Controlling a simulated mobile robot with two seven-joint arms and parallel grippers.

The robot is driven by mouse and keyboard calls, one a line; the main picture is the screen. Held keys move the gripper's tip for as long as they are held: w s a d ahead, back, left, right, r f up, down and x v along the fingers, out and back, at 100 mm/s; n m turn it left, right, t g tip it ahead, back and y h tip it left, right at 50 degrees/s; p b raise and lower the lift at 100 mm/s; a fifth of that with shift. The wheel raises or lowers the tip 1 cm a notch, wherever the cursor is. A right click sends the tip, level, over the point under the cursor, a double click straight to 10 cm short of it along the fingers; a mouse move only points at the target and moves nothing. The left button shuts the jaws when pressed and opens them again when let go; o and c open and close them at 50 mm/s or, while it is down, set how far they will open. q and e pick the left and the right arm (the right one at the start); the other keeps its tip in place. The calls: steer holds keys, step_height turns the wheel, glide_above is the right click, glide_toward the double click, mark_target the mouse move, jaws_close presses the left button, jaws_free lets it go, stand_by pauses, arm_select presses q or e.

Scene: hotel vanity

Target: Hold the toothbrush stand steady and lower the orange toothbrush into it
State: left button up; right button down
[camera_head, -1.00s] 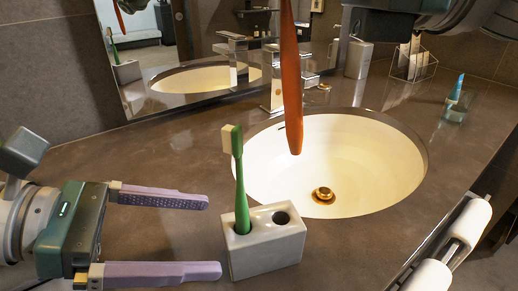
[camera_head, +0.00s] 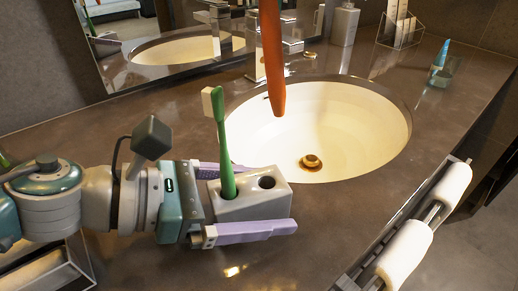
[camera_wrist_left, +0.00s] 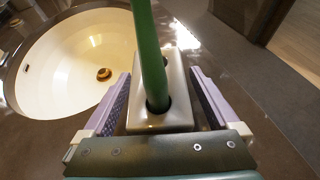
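The white toothbrush stand (camera_head: 262,206) sits on the counter in front of the basin, with a green toothbrush (camera_head: 226,150) upright in its left hole. Its right hole (camera_head: 267,182) is empty. My left gripper (camera_head: 268,200) is open around the stand, one lilac finger along each long side. In the left wrist view the stand (camera_wrist_left: 178,78) is between the fingers, with a visible gap on the right; contact on the left is unclear. The orange toothbrush (camera_head: 272,60) hangs above the basin, its upper end cut off by the frame. My right gripper is out of view.
The white basin (camera_head: 355,130) with a brass drain (camera_head: 311,162) lies behind the stand. A tap (camera_head: 258,45) stands behind it. A glass with a blue tube (camera_head: 440,70) is at the right back. White rolls (camera_head: 400,255) are on a rack at the front right edge.

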arm_select(q)
jaws_close()
stand_by(0.6)
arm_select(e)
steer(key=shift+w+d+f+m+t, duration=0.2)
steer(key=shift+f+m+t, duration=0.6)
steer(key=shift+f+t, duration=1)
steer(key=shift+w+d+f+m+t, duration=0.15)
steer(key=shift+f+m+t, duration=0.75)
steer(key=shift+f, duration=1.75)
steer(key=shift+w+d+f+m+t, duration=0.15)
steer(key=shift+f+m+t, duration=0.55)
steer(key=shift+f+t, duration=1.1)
